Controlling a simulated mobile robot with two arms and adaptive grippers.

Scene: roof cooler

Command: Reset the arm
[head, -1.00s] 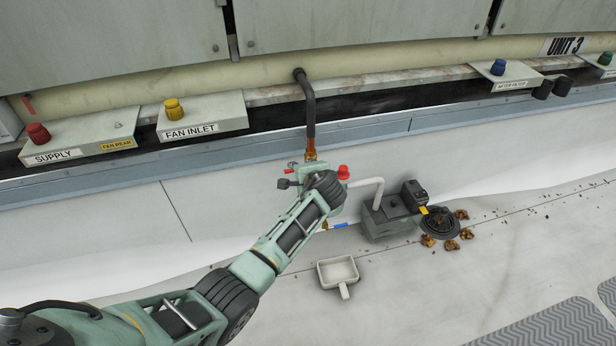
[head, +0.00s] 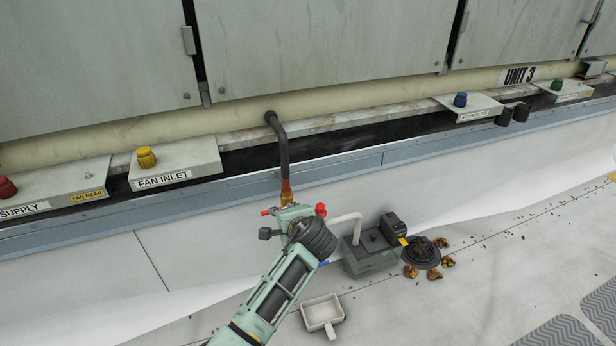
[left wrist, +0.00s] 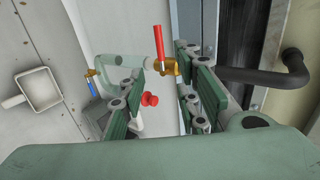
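My left gripper (head: 292,215) is at the green pipe fitting below the dark bent pipe (head: 283,150); my wrist hides part of it in the head view. In the left wrist view the left gripper (left wrist: 158,75) is open, with its two green padded fingers apart. A brass valve (left wrist: 166,67) with a red lever (left wrist: 160,42) shows at the fingertips, near the right finger; I cannot tell whether they touch. A red knob (left wrist: 150,99) shows between the fingers; the red knob also shows in the head view (head: 321,210). My right gripper is out of view.
A grey pump box (head: 371,256) with a pale hose stands right of the fitting, beside a dark round drain (head: 422,252) and brown debris (head: 448,262). A white scoop (head: 322,313) lies in front. Labelled boxes, including FAN INLET (head: 175,165), line the ledge behind.

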